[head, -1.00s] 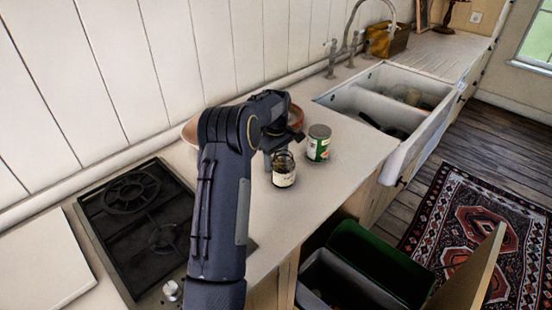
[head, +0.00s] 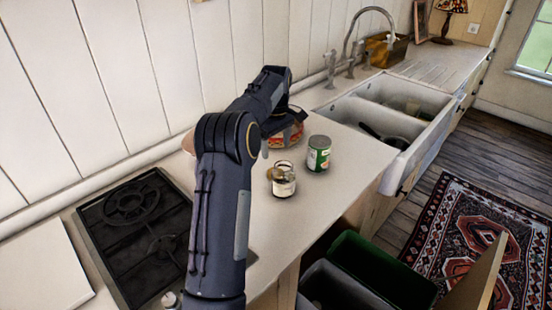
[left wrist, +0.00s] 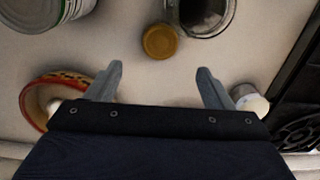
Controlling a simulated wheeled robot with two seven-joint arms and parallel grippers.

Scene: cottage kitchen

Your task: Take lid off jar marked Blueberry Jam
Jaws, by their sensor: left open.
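The glass jar (head: 284,187) with a pale label stands upright on the counter; its label text is too small to read. In the left wrist view the jar (left wrist: 208,18) shows an open, dark mouth. A round gold-brown lid (left wrist: 160,41) is off the mouth, close beside the jar. In the head view the lid (head: 275,174) overlaps the jar's left side; I cannot tell whether it touches the jar or rests on the counter. My left gripper (left wrist: 157,76) is open and empty, behind the jar and apart from the lid. My right gripper is not in view.
A green can (head: 319,155) stands right of the jar. A red-patterned bowl (head: 287,134) is behind, partly hidden by my arm. The stove (head: 135,235) is left, the sink (head: 385,110) right. An open bin drawer (head: 375,275) lies below the counter's front edge.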

